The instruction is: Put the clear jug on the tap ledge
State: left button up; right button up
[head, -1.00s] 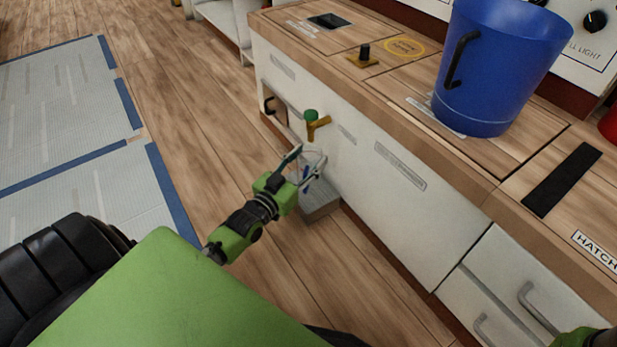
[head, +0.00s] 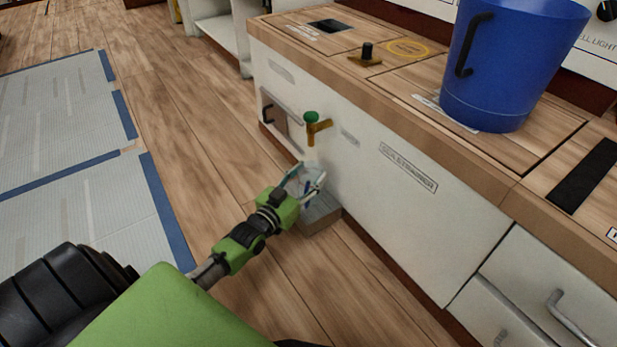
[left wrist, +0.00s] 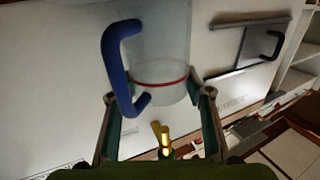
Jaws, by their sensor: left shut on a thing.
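The clear jug (left wrist: 165,78), with a blue handle (left wrist: 118,70) and a red line around it, is between my left gripper's fingers in the left wrist view. My left gripper (head: 306,184) is shut on it. In the head view the jug is small and partly hidden by the fingers. It is below the brass tap (head: 316,130) with the green knob. The grey tap ledge (head: 320,216) juts from the cabinet foot, just beyond and below the gripper. I cannot tell whether the jug touches it. My right gripper is not in view.
The white cabinet front (head: 400,215) stands close to the right of the gripper. A blue bucket (head: 510,70) stands on the wooden counter above. A small hatch with a dark handle (head: 268,113) is left of the tap. The wooden floor in front is clear.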

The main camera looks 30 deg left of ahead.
pick_arm(q)
jog(key=shift+f, duration=0.2)
jog(key=o, duration=1.8)
jog(key=shift+r, duration=0.1)
jog(key=shift+s+r, duration=0.15)
jog(key=s+p, duration=0.7)
jog(key=s, duration=0.4)
jog(key=shift+s, duration=0.35)
